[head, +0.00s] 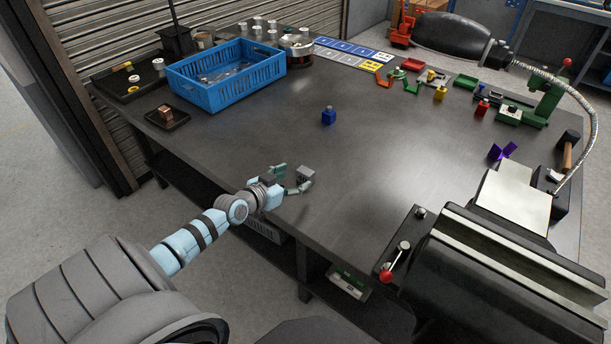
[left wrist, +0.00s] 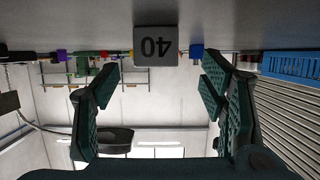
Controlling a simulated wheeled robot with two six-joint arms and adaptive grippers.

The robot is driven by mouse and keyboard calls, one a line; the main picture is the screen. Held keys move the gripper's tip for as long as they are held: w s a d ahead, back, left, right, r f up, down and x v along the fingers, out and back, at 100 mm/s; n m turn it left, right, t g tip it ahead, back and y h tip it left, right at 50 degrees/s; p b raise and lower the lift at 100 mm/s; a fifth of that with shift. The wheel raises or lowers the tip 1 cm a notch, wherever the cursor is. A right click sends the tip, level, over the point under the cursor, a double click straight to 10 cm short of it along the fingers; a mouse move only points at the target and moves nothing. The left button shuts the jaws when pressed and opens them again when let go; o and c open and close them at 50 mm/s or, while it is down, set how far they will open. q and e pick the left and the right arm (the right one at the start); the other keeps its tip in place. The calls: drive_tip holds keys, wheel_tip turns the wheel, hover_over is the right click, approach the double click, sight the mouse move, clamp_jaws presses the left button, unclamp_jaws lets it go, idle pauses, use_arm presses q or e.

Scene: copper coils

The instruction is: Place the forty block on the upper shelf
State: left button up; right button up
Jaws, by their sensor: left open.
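The forty block (head: 306,173) is a small grey cube on the dark table top near its front edge. In the left wrist view the forty block (left wrist: 155,47) shows its number upside down, ahead of and between the fingertips. My left gripper (head: 291,184) is open, with its green-grey fingers close to the block; the left wrist view shows the fingers (left wrist: 158,85) spread with nothing gripped. I cannot tell whether a finger touches the block. I cannot make out which surface is the upper shelf. My right gripper is not in view.
A blue block (head: 328,118) stands mid-table. A blue crate (head: 232,92) and a small dark tray (head: 167,119) are at the left. A large vise (head: 500,262) fills the front right. Coloured parts, including a purple piece (head: 502,151), lie at the right.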

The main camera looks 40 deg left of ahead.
sight(304, 172)
use_arm(q)
drive_tip(key=x, duration=0.1)
drive_tip(key=b+x, duration=0.1)
drive_tip(key=x, duration=0.2)
drive_tip(key=shift+w+d+r+b, duration=0.25)
drive_tip(key=shift+w+r+b, duration=0.05)
drive_tip(key=shift+w+r, duration=0.05)
drive_tip(key=shift+c, duration=0.6)
drive_tip(key=shift+r, duration=0.1)
clamp_jaws()
